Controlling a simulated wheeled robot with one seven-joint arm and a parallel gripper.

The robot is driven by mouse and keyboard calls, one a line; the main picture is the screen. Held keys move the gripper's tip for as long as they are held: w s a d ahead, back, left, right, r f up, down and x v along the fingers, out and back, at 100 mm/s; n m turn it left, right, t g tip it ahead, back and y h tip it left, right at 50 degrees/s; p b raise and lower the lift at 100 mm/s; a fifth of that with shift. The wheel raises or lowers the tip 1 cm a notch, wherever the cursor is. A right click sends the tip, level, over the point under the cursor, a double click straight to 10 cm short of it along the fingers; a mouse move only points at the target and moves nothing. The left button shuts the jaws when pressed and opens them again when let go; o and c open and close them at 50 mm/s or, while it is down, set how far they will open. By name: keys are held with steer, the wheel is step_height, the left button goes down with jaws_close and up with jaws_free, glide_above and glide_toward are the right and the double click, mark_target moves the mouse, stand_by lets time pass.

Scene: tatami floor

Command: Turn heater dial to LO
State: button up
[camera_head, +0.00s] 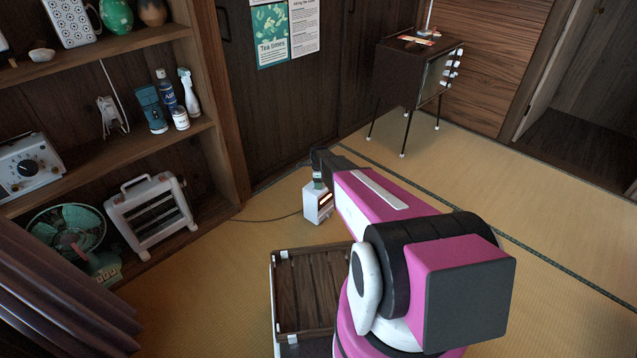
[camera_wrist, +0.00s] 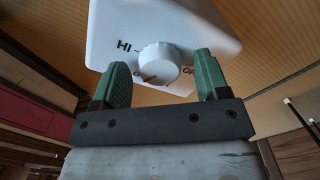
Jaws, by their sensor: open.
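The heater is a small white box (camera_head: 312,208) with an orange glow on its side, standing on the tatami. In the wrist view its white top panel (camera_wrist: 215,30) carries a round white dial (camera_wrist: 160,58) with a brown pointer mark toward the lower left. "HI" is printed left of the dial and a partly hidden "OFF" at lower right; another marking below the dial is mostly hidden. My gripper (camera_wrist: 162,70) is open, with one green finger on each side of the dial. Gaps show between the fingers and the dial. In the head view my gripper (camera_head: 318,180) is over the heater.
A white electric heater (camera_head: 150,212) and green fan (camera_head: 70,235) stand at the left under shelves. An old television (camera_head: 400,75) stands at the back. Open tatami (camera_head: 500,170) lies to the right.

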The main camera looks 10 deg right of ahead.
steer(key=shift+r, duration=0.1)
step_height(320, 180, up, 11)
steer(key=shift+f, duration=0.2)
steer(key=shift+s, duration=0.1)
stand_by(0.4)
steer(key=s+r+n, duration=0.6)
steer(key=s+r, duration=0.1)
steer(key=s, duration=0.5)
steer(key=s+r+n, duration=0.6)
steer(key=s+n, duration=0.1)
steer(key=s, duration=0.6)
steer(key=s+r+n, duration=0.7)
steer(key=s, duration=0.5)
steer(key=shift+s+r, duration=0.15)
steer(key=shift+r, duration=0.15)
